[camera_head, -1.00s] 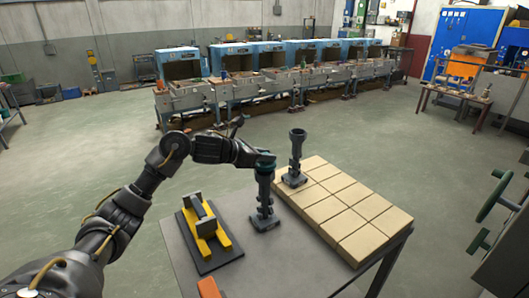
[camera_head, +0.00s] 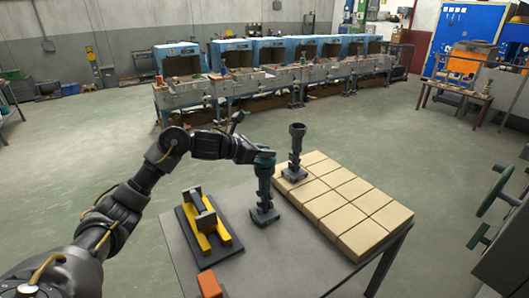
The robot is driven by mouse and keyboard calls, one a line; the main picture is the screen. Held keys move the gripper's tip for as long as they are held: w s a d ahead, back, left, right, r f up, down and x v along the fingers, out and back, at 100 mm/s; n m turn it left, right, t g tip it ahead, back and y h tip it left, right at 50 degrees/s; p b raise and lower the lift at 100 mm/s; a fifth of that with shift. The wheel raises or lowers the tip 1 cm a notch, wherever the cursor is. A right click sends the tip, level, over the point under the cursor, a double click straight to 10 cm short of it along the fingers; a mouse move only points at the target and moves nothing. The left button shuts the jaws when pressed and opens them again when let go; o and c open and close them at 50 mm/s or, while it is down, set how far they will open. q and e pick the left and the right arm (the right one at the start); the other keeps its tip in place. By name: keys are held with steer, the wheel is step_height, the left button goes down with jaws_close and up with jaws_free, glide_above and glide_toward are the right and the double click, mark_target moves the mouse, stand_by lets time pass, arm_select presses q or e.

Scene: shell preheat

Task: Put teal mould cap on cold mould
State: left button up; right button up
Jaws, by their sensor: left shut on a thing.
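Two dark grey moulds stand upright. One mould (camera_head: 264,192) is on the bare table, and the other mould (camera_head: 296,152) is on the tan blocks with an open, cup-like top. The teal mould cap (camera_head: 265,155) is at the top of the mould on the table. My left gripper (camera_head: 262,158) is shut on the cap there, and its fingers partly hide it. I cannot tell whether the cap is fully seated. The pictures do not show which mould is cold. My right gripper is not in view.
Tan blocks (camera_head: 345,205) cover the table's right side. A yellow and black fixture (camera_head: 207,232) on a dark plate stands left of the near mould. An orange thing (camera_head: 209,286) lies at the near edge. The grey table (camera_head: 280,262) is bare at front.

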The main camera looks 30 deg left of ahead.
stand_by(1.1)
arm_select(q)
steer(key=shift+f+b, duration=0.5)
steer(key=shift+b, duration=0.3)
steer(key=o, duration=0.7)
steer(key=v, duration=1.1)
steer(key=shift+a, duration=0.1)
stand_by(0.4)
